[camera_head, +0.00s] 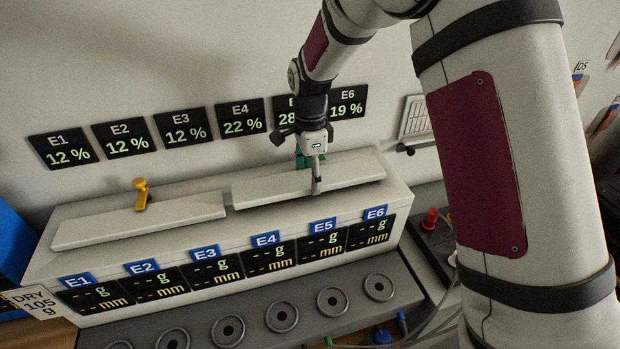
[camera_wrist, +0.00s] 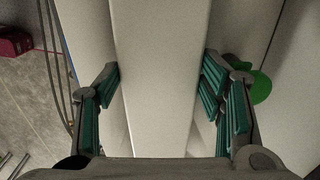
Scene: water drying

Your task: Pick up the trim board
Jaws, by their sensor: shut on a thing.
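The trim board (camera_head: 350,172) is a long, pale, flat board on top of the white bench unit, at the right. A similar pale board (camera_head: 90,230) lies to its left, with a small gap between their ends. My gripper (camera_head: 311,178) comes down from above onto the right board, right of its middle. In the wrist view the board (camera_wrist: 160,60) runs between the green-padded fingers (camera_wrist: 161,78), which are shut across its width. The board appears to lie at the unit's top; I cannot tell whether any gap is under it.
Displays labelled E1 to E6 line the unit's front (camera_head: 205,270), above a grey ledge with round ports (camera_head: 282,315). Percentage signs (camera_head: 183,127) hang on the wall behind. A green round thing (camera_wrist: 262,86) is right of the fingers.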

